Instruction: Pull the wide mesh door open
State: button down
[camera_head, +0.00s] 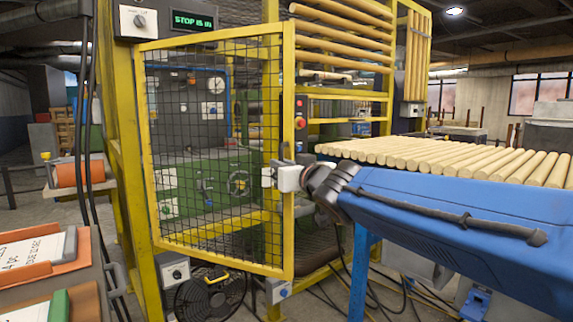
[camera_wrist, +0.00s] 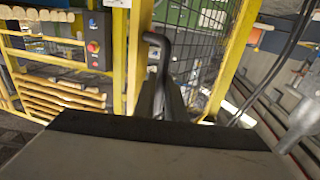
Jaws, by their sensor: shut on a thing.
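The wide mesh door (camera_head: 215,140) has a yellow frame and dark wire mesh, and stands left of centre in the head view. Its right edge stands out toward me from the yellow machine frame, so it looks partly open, with its left side at the post. My gripper (camera_head: 272,177) is at the door's right edge, about mid-height. In the wrist view the dark fingers of my gripper (camera_wrist: 166,98) are closed around a dark bent handle (camera_wrist: 160,42). The mesh (camera_wrist: 197,38) shows just beyond. The fingers hide the lower part of the handle.
A control box (camera_head: 168,18) reading "STOP IS IN" hangs above the door. A red and yellow button panel (camera_head: 300,112) is on the right post. Turned rods (camera_head: 440,155) lie at right. An orange tray (camera_head: 45,250) is at front left. A fan (camera_head: 212,293) sits below the door.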

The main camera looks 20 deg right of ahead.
jog(key=shift+s+a, duration=0.35)
jog(key=shift+a, duration=0.15)
jog(key=c, duration=1.8)
grip_release()
jog(key=shift+s+d, duration=0.15)
jog(key=shift+s, duration=4.2)
jog(key=shift+s+d, duration=0.1)
jog(key=shift+s, duration=4.2)
